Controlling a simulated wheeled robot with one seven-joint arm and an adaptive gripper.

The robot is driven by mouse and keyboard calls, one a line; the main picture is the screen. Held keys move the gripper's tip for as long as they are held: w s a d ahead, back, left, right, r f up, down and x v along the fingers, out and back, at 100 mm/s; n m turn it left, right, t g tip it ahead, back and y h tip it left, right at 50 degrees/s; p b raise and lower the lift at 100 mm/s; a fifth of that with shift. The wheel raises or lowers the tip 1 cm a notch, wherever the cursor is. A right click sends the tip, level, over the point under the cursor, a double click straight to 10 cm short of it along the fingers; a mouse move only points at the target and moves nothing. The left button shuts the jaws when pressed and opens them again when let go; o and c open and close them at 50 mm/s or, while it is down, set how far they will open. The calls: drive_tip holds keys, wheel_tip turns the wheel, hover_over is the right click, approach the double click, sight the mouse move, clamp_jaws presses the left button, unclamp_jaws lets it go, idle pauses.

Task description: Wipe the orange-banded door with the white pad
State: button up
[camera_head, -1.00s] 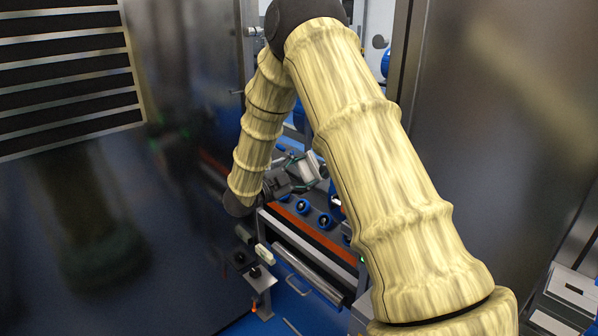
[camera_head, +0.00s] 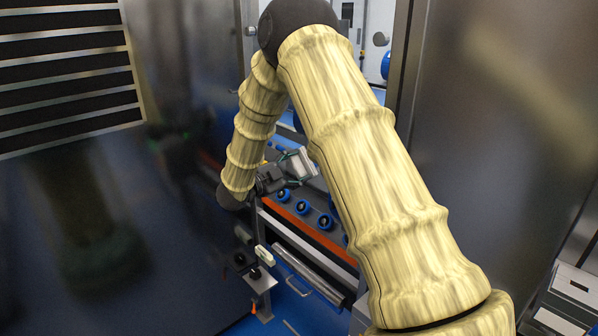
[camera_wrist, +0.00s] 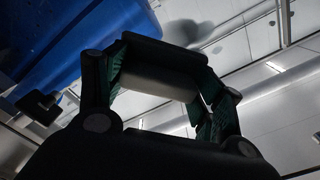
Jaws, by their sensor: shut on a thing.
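My gripper (camera_head: 291,168) is shut on the white pad (camera_head: 303,163) and holds it in the air, above the blue rollers and to the right of my wrist. In the wrist view the pale pad (camera_wrist: 158,80) sits between the green-lined fingers (camera_wrist: 165,85), with a dark backing along its upper edge. The pad is apart from this band. My arm hides the band's right end, and I cannot tell the door's full outline.
Several blue rollers (camera_head: 303,207) lie behind the orange band. A low panel with a metal handle (camera_head: 298,288) and a small metal stand (camera_head: 259,282) are below. A dark glossy wall (camera_head: 180,250) is close on the left, a steel panel (camera_head: 490,130) on the right.

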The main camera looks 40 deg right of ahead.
drive_tip(key=w+b, duration=0.2)
drive_tip(key=w, duration=0.5)
drive_tip(key=shift+w+a, duration=0.25)
idle(0.6)
drive_tip(key=shift+a, duration=0.15)
drive_tip(key=shift+s+a+b, duration=0.15)
drive_tip(key=shift+a, duration=1.3)
drive_tip(key=shift+s+a+b, duration=0.1)
drive_tip(key=shift+a+b, duration=0.05)
drive_tip(key=shift+a, duration=1.25)
drive_tip(key=a, duration=0.3)
drive_tip(key=shift+s+b, duration=0.15)
drive_tip(key=shift+b, duration=0.15)
drive_tip(key=shift+d, duration=0.2)
drive_tip(key=d, duration=0.6)
drive_tip(key=shift+w+d+b, duration=0.3)
drive_tip(key=shift+w, duration=0.05)
